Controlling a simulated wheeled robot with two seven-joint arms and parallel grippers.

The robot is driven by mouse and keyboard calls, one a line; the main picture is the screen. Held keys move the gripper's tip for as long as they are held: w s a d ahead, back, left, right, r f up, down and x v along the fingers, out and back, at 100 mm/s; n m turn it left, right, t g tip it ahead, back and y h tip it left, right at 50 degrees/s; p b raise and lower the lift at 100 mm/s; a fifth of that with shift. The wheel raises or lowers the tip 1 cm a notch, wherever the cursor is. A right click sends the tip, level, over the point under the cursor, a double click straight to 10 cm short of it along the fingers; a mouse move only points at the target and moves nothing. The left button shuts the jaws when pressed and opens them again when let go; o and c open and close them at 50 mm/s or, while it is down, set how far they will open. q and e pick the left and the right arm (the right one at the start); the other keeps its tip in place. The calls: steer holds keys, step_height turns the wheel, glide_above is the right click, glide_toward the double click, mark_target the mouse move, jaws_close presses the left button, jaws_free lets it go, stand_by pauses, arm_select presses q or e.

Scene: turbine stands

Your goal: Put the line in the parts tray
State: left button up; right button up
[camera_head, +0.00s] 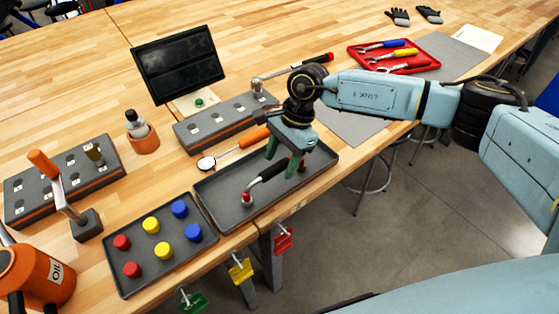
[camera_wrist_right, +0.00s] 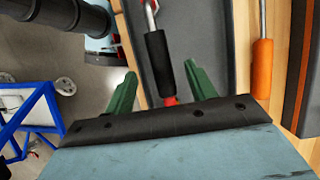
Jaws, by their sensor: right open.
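The line (camera_head: 268,173) is a bent dark piece with red ends, over the floor of the dark grey parts tray (camera_head: 230,212). Its near red end seems to rest on the tray floor. My right gripper (camera_head: 284,158) is over the tray, its green fingers pointing down at the line's far part. In the right wrist view the line's black sleeve (camera_wrist_right: 160,65) and red end show between the spread fingers (camera_wrist_right: 161,88), with gaps on both sides. The tray floor (camera_wrist_right: 208,40) shows beside it. My left gripper is not in view.
A tray of coloured knobs (camera_head: 128,283) adjoins at the left. Behind are a mirror with an orange handle (camera_head: 232,154), a grey block with sockets (camera_head: 222,122) and a screen (camera_head: 178,68). A red tool tray (camera_head: 414,66) stands far right. The tray's right part is clear.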

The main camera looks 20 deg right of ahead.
steer(key=shift+p+v, duration=0.85)
steer(key=shift+v, duration=1.9)
steer(key=shift+a, duration=0.15)
